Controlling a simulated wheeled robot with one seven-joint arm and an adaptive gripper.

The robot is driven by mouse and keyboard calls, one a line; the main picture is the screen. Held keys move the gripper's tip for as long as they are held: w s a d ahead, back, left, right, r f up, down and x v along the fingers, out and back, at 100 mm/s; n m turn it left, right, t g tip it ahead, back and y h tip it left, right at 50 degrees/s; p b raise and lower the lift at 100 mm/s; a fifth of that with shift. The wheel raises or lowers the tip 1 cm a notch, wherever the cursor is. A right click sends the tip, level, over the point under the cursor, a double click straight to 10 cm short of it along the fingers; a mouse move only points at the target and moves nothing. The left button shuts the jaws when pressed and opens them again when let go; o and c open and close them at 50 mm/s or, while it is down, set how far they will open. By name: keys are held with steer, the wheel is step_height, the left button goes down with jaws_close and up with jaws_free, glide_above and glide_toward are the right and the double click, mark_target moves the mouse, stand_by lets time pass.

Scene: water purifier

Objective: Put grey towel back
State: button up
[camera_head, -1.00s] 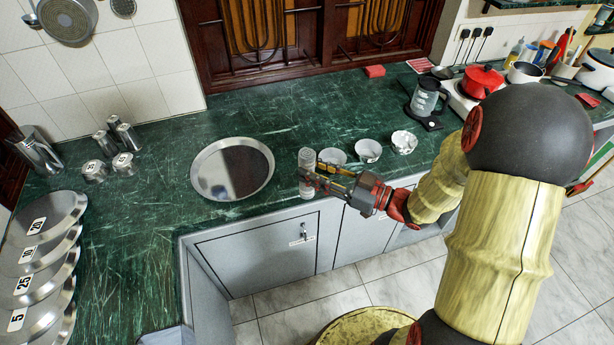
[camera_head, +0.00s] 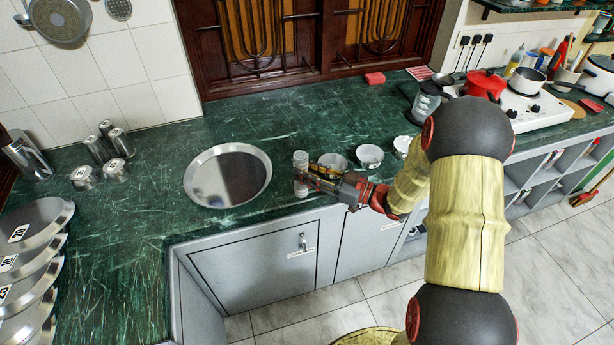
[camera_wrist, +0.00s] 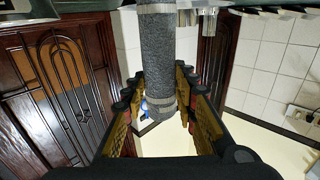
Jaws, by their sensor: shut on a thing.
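The grey towel (camera_head: 301,162) is a small upright roll near the counter's front edge, just right of the round metal tray. In the wrist view the roll (camera_wrist: 166,62) is dark grey with a paler band near its end, between the fingers. My gripper (camera_head: 304,181) is shut on the roll and reaches it from the right. The fingers also show in the wrist view (camera_wrist: 163,108), one on each side of the roll's end. The head view does not show clearly whether the roll touches the counter.
The round tray (camera_head: 190,182) lies flat left of the towel. White bowls (camera_head: 370,157) stand close behind my gripper. Metal cups (camera_head: 115,170) and numbered plates (camera_head: 30,262) are at the left. A stove (camera_head: 515,108) with pots is at the right. The green counter (camera_head: 270,120) is clear behind the tray.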

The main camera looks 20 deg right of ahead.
steer(key=shift+f, duration=0.3)
steer(key=shift+f, duration=0.15)
steer(key=o, duration=1.1)
steer(key=shift+o, duration=0.2)
